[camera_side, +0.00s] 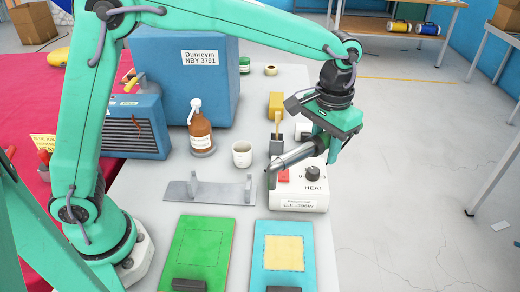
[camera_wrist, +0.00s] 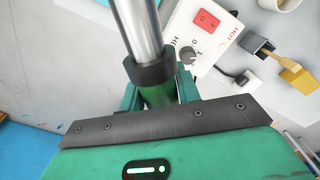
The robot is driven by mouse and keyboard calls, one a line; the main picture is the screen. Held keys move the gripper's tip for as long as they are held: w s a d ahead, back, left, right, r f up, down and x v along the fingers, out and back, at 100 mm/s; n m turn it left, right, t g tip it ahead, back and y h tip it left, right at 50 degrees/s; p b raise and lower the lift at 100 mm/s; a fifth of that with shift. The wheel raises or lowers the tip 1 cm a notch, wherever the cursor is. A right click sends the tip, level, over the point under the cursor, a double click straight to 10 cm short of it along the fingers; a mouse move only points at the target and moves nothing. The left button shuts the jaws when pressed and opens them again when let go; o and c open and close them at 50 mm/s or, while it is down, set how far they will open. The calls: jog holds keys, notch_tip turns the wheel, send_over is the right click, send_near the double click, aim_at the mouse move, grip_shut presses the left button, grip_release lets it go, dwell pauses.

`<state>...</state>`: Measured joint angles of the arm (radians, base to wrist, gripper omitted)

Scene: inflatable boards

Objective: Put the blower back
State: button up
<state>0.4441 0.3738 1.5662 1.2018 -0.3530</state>
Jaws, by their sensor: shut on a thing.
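The blower has a silver metal tube (camera_side: 294,156), which also shows in the wrist view (camera_wrist: 140,25) with a black collar and green handle. My gripper (camera_side: 328,143) is shut on the green handle between its jaws, which also show in the wrist view (camera_wrist: 158,97). The tube slants down-left over the white heat box (camera_side: 314,201), with its tip near the box's left edge; I cannot tell if they touch. A grey cradle (camera_side: 205,193) with two upright supports lies empty on the bench, left of the tube tip.
The heat box has a red switch and dark knob. Behind it stand a yellow-handled brush (camera_side: 276,125), a white cup (camera_side: 242,153) and a brown bottle (camera_side: 201,133). A green board (camera_side: 183,248) and a blue board (camera_side: 304,250) with a yellow patch lie in front.

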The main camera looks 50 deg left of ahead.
jog(key=s+a+f+m, duration=0.4)
jog(key=s+a+f, duration=0.1)
jog(key=a, duration=0.5)
jog(key=s+a+f+m, duration=0.4)
jog(key=s+a, duration=0.3)
jog(key=a, duration=0.3)
jog(key=shift+s+a+f, duration=0.25)
jog(key=shift+s+f, duration=0.1)
jog(key=shift+f, duration=0.3)
jog(key=shift+f, duration=0.15)
jog(key=shift+f, duration=3.25)
jog(key=shift+f, duration=0.6)
jog(key=o, duration=1.5)
jog(key=shift+o, duration=0.2)
jog(key=shift+r, duration=0.15)
